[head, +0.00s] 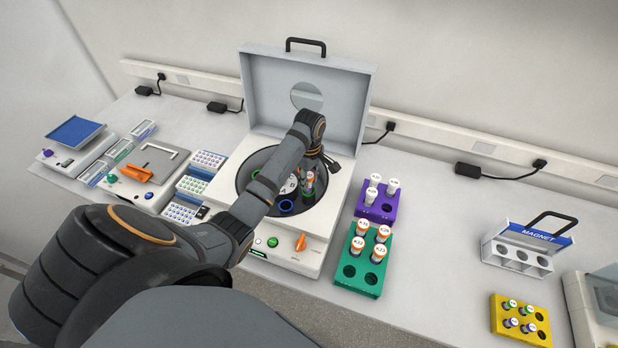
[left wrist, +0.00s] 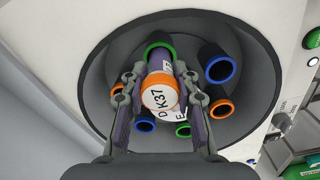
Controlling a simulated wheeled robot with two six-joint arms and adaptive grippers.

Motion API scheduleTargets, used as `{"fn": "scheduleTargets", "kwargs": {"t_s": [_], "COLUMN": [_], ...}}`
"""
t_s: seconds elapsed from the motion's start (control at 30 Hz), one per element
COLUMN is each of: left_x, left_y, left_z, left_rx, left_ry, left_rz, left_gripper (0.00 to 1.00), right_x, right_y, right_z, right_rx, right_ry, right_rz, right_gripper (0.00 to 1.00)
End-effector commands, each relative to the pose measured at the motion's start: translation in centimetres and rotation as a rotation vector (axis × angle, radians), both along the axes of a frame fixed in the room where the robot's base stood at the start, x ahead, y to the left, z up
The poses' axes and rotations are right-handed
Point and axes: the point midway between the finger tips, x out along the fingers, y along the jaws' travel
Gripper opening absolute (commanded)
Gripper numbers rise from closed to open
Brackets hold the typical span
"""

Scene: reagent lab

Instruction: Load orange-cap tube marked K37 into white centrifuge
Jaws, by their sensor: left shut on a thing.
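The white centrifuge (head: 290,250) stands with its lid (head: 350,90) raised and its dark bowl showing. My left gripper (head: 312,168) reaches down over the right part of the bowl. In the left wrist view my left gripper (left wrist: 160,78) is shut on the orange-cap tube marked K37 (left wrist: 157,93), with one finger on each side. The tube's far end lines up with a green-ringed rotor slot (left wrist: 160,44); I cannot tell how deep it sits. Blue-ringed (left wrist: 223,68) and orange-ringed slots (left wrist: 222,108) surround it. My right gripper is not in view.
A green rack (head: 362,272) with several orange-cap tubes and a purple rack (head: 377,205) with white-cap tubes stand right of the centrifuge. Small boxes and an orange-handled device (head: 143,175) stand left. A magnet rack (head: 527,250) and yellow rack (head: 520,322) are far right.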

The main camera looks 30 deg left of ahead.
Motion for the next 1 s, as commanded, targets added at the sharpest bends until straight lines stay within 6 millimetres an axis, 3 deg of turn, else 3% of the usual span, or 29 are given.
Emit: {"fn": "scheduleTargets", "kwargs": {"t_s": [0.4, 0.7, 0.73, 0.8, 0.9, 1.0], "left_x": [0.0, 0.0, 0.0, 0.0, 0.0, 0.0], "left_y": [0.0, 0.0, 0.0, 0.0, 0.0, 0.0], "left_z": [-1.8, -1.9, -1.9, -1.9, -1.9, -1.9], "left_rx": [0.0, 0.0, 0.0, 0.0, 0.0, 0.0], "left_ry": [0.0, -0.001, -0.001, -0.001, -0.001, -0.001], "left_rz": [-0.001, -0.001, -0.001, 0.0, 0.0, 0.0], "left_gripper": [0.14, 0.14, 0.32, 0.41, 0.55, 0.56], "right_x": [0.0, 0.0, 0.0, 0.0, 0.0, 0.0], "right_y": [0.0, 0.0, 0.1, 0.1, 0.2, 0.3], "right_z": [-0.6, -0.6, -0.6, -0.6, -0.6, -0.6], "right_rx": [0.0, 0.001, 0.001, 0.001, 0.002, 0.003], "right_ry": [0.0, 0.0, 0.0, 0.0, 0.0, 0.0], "right_rz": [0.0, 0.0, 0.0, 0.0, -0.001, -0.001], "right_gripper": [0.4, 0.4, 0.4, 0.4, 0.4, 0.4]}}
